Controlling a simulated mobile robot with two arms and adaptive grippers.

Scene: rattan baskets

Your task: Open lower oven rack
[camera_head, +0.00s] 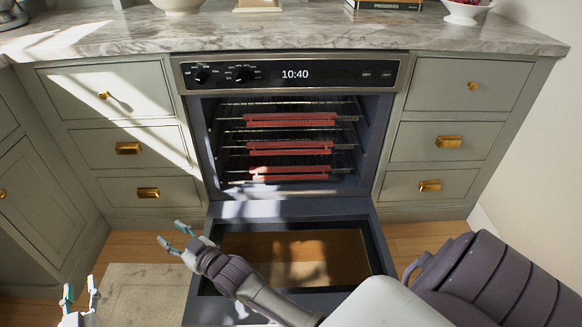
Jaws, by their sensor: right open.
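The oven (205,130) has its door (376,240) folded down. Several wire racks with red front strips sit inside, one above another. The lower rack (290,172) is the lowest and appears pushed in. My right gripper (171,234) reaches across from the right and is open and empty, left of the open door and well below and left of the lower rack. My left gripper (80,288) is at the bottom left edge, with its fingers apart and empty, far from the oven racks. Its wrist is cut off by the picture edge.
Drawers with brass handles flank the oven on the left (130,148) and right (440,142). A marble counter (330,35) runs above, with bowls and books on it. A light rug (145,290) lies on the wooden floor. The open door takes up the room in front.

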